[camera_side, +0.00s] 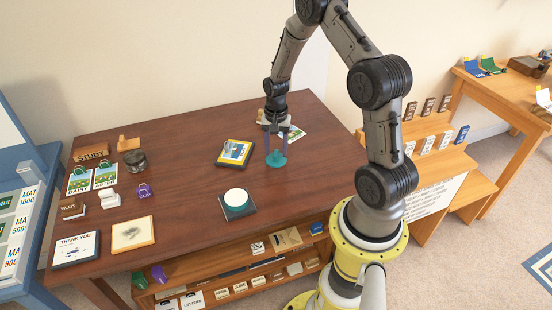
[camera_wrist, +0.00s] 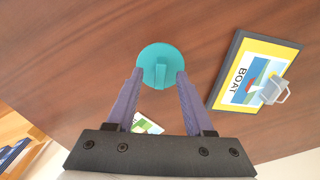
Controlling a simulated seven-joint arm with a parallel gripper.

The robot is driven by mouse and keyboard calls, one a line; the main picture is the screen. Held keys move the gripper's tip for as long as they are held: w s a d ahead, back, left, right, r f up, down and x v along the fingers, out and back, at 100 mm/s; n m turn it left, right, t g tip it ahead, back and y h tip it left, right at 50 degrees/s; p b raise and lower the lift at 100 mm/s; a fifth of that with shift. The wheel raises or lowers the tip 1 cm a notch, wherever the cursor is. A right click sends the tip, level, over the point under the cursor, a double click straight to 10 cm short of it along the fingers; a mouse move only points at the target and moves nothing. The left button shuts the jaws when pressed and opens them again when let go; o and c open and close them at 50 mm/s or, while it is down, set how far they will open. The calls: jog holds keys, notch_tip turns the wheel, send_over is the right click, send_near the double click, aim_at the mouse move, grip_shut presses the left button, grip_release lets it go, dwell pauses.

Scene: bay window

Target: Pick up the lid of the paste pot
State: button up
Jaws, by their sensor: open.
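The teal lid (camera_side: 276,158) lies on the brown table with an upright tab handle. In the wrist view the lid (camera_wrist: 158,62) is a round disc with the tab in its middle. The open paste pot (camera_side: 237,199), teal with a white top surface, stands on a dark square base nearer the table's front edge. My gripper (camera_side: 275,143) points down over the lid. In the wrist view its two purple fingers (camera_wrist: 158,75) are open, with the tab between the lines of their tips. I cannot tell the exact height of the tips above the lid.
A yellow-edged BOAT picture (camera_side: 235,152) with a grey clip (camera_wrist: 273,90) lies left of the lid in the side view. A picture card (camera_side: 296,133) lies behind my gripper. Stamps, a dark jar (camera_side: 135,161) and cards fill the table's left side. Bare wood surrounds the lid.

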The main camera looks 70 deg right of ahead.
jog(key=shift+f, duration=0.25)
grip_shut()
jog(key=shift+r, duration=0.15)
